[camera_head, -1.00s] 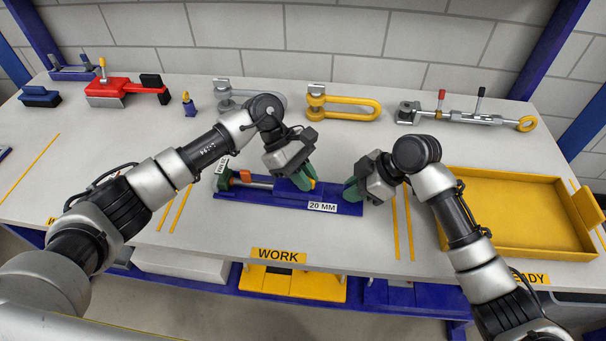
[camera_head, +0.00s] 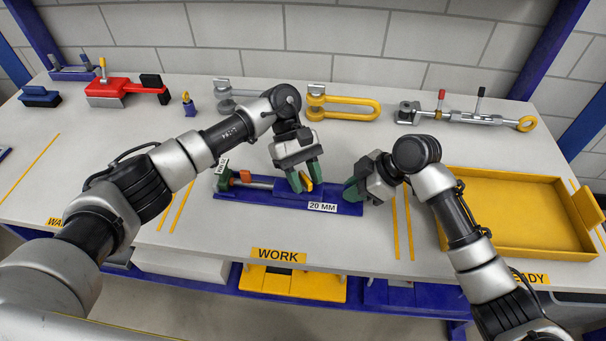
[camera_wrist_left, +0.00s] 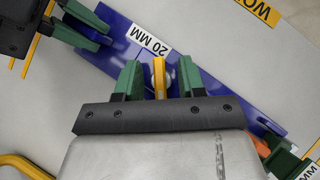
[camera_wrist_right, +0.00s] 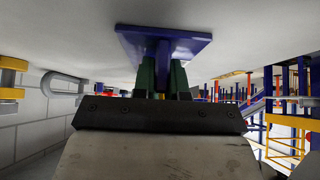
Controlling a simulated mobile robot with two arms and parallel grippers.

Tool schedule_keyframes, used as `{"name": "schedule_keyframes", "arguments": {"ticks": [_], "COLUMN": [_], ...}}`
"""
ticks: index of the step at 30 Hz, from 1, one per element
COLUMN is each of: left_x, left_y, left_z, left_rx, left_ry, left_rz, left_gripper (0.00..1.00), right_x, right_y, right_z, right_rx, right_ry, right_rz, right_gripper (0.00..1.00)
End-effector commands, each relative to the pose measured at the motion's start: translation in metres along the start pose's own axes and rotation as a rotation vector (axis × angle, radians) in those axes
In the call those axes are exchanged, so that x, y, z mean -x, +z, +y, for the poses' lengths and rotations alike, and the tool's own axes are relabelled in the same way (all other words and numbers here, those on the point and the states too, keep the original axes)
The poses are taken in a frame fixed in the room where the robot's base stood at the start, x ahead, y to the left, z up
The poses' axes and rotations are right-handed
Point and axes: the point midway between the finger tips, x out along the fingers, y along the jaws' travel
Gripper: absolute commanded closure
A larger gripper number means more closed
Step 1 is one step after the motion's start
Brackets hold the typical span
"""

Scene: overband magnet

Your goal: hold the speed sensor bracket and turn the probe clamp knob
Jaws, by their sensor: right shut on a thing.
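The speed sensor bracket (camera_head: 262,200) is a long blue piece with a "20 MM" label, lying at the work place; it also shows in the left wrist view (camera_wrist_left: 212,88). The probe clamp knob (camera_head: 308,185) is a yellow upright piece on it, seen edge-on in the left wrist view (camera_wrist_left: 160,77). My left gripper (camera_wrist_left: 159,77) is open, one green finger each side of the knob, with small gaps between. My right gripper (camera_head: 352,190) is shut on the bracket's right end; the right wrist view shows its fingers (camera_wrist_right: 162,73) at a blue upright part under the plate (camera_wrist_right: 165,40).
A yellow tray (camera_head: 500,212) stands at the right. A red clamp tool (camera_head: 115,92), a yellow shackle (camera_head: 345,108) and a turnbuckle (camera_head: 465,116) lie along the back. An orange piece (camera_head: 246,176) sits at the bracket's left end. The table left of the bracket is mostly clear.

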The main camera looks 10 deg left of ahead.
Motion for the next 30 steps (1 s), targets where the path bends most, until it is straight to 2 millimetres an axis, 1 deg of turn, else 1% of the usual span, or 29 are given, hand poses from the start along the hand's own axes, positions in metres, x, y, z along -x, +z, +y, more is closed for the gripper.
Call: {"name": "schedule_keyframes", "arguments": {"ticks": [8, 11, 14, 24, 27, 30], "left_x": [0.001, 0.006, 0.02, 0.091, 0.106, 0.115], "left_y": [0.0, 0.0, 0.0, 0.0, 0.0, 0.0], "left_z": [0.0, 0.0, 0.0, 0.001, 0.001, 0.001], "left_rx": [0.002, 0.003, 0.003, 0.003, 0.002, 0.002], "left_ry": [0.001, 0.003, 0.003, 0.004, 0.003, 0.001], "left_rz": [0.0, 0.001, 0.003, 0.002, 0.002, 0.001], "left_gripper": [0.59, 0.59, 0.59, 0.59, 0.59, 0.59], "right_x": [0.0, 0.0, 0.0, 0.0, 0.0, 0.0], "right_y": [0.0, 0.0, 0.0, 0.0, 0.0, 0.0], "right_z": [0.0, 0.0, 0.0, 0.0, 0.0, 0.0], "right_rx": [0.0, 0.0, 0.0, 0.0, 0.0, 0.0], "right_ry": [0.0, 0.0, 0.0, 0.0, 0.0, 0.0], "right_rz": [0.0, 0.0, 0.0, 0.0, 0.0, 0.0], "right_gripper": [1.0, 1.0, 1.0, 1.0, 1.0, 1.0]}}
